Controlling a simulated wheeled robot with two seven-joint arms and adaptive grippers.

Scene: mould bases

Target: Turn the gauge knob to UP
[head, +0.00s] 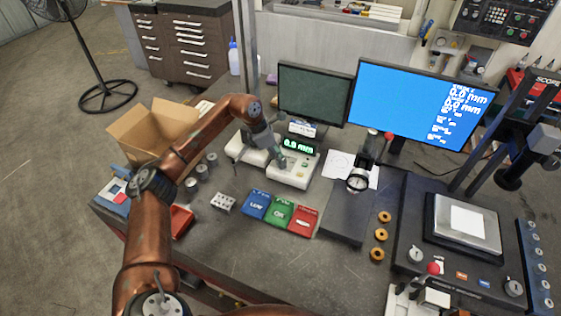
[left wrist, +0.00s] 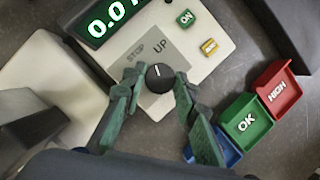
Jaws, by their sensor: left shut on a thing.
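The gauge (head: 291,178) is a white box with a green-lit display (head: 298,147) in the middle of the bench. In the left wrist view its round black gauge knob (left wrist: 160,78) sits below the printed STOP label (left wrist: 134,50) and UP label (left wrist: 160,48). The knob's white mark points toward the labels, closer to UP; its exact setting is hard to tell. My left gripper (head: 280,160) is over the gauge. My right gripper is in neither view.
Blue (head: 255,205), green (head: 280,215) and red (head: 304,221) trays lie in front of the gauge. A dial stand (head: 358,180) is to its right. Two monitors (head: 313,95) (head: 418,105) stand behind. An open cardboard box (head: 150,130) is at left.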

